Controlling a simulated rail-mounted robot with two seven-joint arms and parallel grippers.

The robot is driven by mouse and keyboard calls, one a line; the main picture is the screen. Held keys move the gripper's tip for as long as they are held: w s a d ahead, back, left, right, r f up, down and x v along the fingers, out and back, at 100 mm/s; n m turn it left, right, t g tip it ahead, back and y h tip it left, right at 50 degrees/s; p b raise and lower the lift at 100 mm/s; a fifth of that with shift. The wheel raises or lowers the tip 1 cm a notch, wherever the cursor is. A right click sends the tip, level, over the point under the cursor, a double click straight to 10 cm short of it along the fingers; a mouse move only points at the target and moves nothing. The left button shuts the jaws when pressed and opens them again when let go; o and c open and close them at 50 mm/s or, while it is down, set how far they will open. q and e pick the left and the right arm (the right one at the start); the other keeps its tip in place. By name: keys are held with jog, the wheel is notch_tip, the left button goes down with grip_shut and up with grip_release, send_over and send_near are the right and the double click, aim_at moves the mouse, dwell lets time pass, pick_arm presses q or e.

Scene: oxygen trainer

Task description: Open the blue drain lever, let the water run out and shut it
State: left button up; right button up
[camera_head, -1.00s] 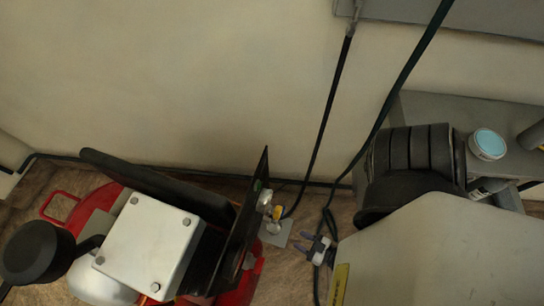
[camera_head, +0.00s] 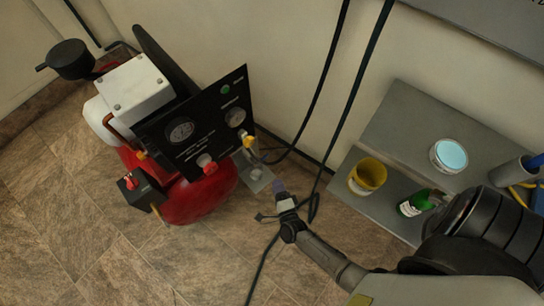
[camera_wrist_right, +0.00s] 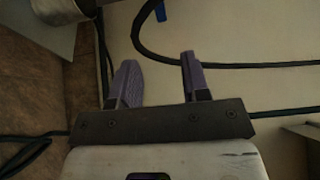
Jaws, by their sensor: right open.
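The air compressor shows in the head view with a red tank (camera_head: 205,195) and a black gauge panel (camera_head: 205,125). A small blue piece (camera_wrist_right: 160,14), possibly the drain lever, shows at the top of the right wrist view. I cannot make out a blue lever in the head view. My right gripper (camera_head: 279,187) is right of the tank, near a small grey plate (camera_head: 257,176) on the floor. In the right wrist view its purple fingers (camera_wrist_right: 158,65) are apart with nothing between them; the blue piece is beyond them. My left gripper is not in view.
Black hoses (camera_head: 318,95) hang down the wall and pass close to my right gripper. A grey shelf unit (camera_head: 400,120) at the right holds a yellow cup (camera_head: 367,175), a green bottle (camera_head: 415,203) and a blue-topped round container (camera_head: 449,156). The tiled floor (camera_head: 110,240) at front left is clear.

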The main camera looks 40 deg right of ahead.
aim_at(266, 157)
jog(key=b+x, duration=0.4)
jog(key=x, duration=0.9)
jog(key=shift+w, duration=0.2)
jog(key=shift+s, duration=0.1)
grip_shut()
